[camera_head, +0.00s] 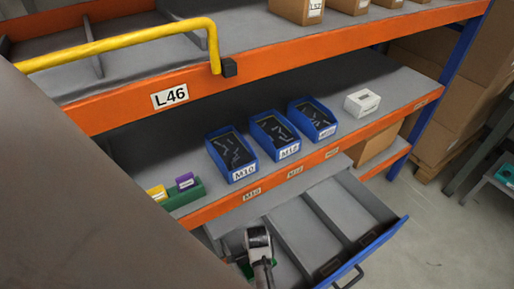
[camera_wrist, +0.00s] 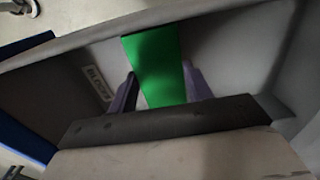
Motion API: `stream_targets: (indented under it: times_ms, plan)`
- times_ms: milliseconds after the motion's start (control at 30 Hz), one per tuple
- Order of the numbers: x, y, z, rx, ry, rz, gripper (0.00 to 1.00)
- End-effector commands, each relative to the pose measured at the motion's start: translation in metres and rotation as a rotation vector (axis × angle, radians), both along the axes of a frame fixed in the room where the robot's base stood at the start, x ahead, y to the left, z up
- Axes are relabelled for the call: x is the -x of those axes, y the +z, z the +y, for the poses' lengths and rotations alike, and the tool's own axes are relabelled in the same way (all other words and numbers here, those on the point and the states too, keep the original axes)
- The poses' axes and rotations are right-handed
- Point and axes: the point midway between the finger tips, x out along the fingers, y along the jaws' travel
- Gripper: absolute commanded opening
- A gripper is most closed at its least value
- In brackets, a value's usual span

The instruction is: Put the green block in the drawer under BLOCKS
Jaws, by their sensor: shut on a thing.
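The green block (camera_wrist: 155,65) is held between the two fingers of my gripper (camera_wrist: 160,92) in the wrist view. In the head view my gripper (camera_head: 250,262) is low over the left part of the open drawer (camera_head: 350,204), with a little green showing beside it.
Grey dividers split the drawer; the compartments to the right look empty. Above is an orange-edged shelf (camera_head: 310,160) with blue bins (camera_head: 240,174), a white box (camera_head: 362,103) and a green holder (camera_head: 186,197) with yellow and purple blocks. A yellow rail (camera_head: 120,42) crosses the upper left.

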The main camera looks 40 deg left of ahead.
Motion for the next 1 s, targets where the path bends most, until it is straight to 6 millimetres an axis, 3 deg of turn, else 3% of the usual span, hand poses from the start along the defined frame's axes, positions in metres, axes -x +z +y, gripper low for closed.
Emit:
stream_targets:
  times_ms: [333, 767, 800, 933, 1000]
  plan:
    - [0.000, -0.037, 0.001, -0.001, 0.001, 0.000, 0.09]
    - [0.000, -0.043, 0.001, -0.003, 0.000, -0.002, 0.09]
    - [0.000, -0.044, 0.000, -0.001, 0.000, 0.000, 0.52]
    - [0.000, -0.044, 0.000, -0.001, 0.000, 0.000, 0.69]
    - [0.000, -0.044, 0.000, -0.001, 0.000, 0.000, 0.71]
